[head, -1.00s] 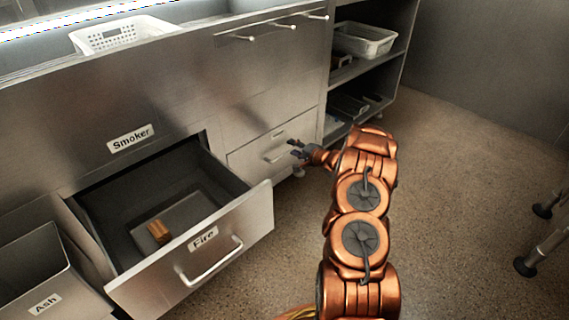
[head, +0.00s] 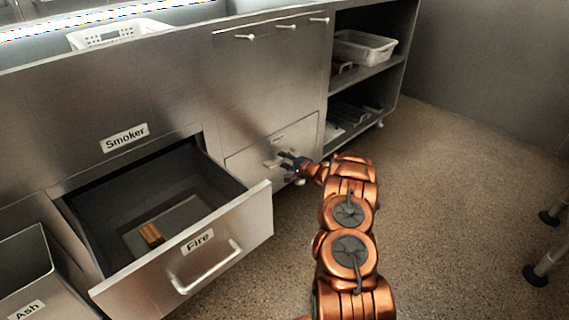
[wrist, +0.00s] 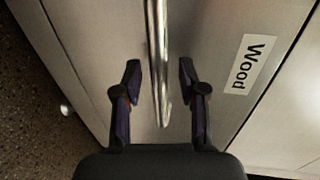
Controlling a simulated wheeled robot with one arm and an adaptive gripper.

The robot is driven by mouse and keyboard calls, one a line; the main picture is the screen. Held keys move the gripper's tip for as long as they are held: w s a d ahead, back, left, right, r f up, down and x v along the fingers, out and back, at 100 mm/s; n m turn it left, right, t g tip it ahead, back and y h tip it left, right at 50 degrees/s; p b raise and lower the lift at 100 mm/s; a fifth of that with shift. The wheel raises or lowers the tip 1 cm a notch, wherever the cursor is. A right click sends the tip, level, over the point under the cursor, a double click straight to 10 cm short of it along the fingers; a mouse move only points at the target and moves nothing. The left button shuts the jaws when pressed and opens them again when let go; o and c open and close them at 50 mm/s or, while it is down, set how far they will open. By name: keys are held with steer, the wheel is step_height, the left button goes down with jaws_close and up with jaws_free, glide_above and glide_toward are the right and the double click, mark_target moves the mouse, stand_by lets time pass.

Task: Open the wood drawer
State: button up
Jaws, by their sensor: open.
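The wood drawer (head: 245,160) is a closed metal front low in the cabinet, right of the open Fire drawer. Its "Wood" label reads sideways in the wrist view (wrist: 250,65). Its bar handle (wrist: 158,60) runs down between the two fingers of my gripper (wrist: 160,95) in the wrist view. My gripper is open, with one finger on each side of the handle and a gap on both sides. In the head view my gripper (head: 291,163) is in front of the drawer and covers part of the handle.
The Fire drawer (head: 262,215) stands pulled out on the left, with an orange-brown object (head: 151,235) inside. An Ash bin (head: 40,265) is at the lower left. Open shelves (head: 375,75) with a white basket (head: 362,47) stand at right.

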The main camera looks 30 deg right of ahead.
steer(key=shift+w, duration=0.2)
jaws_close()
stand_by(0.3)
stand_by(0.3)
